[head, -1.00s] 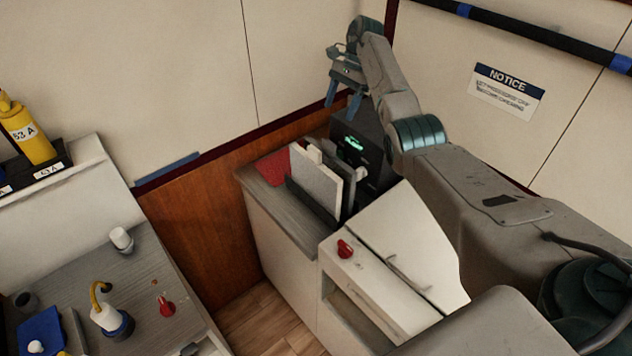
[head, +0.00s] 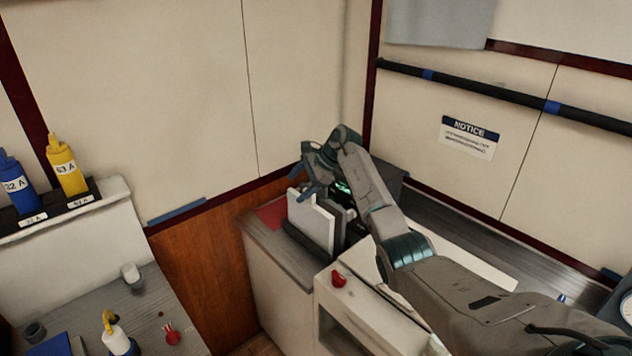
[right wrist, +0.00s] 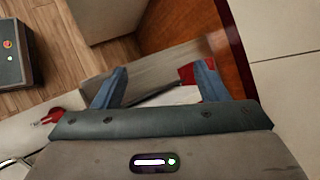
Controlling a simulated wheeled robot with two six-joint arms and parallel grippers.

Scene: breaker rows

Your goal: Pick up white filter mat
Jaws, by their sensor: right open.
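The white filter mat (head: 308,222) stands upright in a dark rack (head: 303,242) on the counter in the head view. My right gripper (head: 302,184) is open and empty, just above the mat's upper edge. In the right wrist view the open fingers of the right gripper (right wrist: 161,70) frame a pale strip that looks like the mat (right wrist: 182,96), largely hidden by the gripper body. I cannot tell if the fingers touch it. My left gripper is not in view.
A red flat piece (head: 272,214) lies left of the rack. A dark device with a green display (head: 343,187) stands behind it, partly hidden by my right arm. A white cabinet with a red knob (head: 338,279) is in front. Yellow (head: 66,168) and blue bottles (head: 18,185) stand at left.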

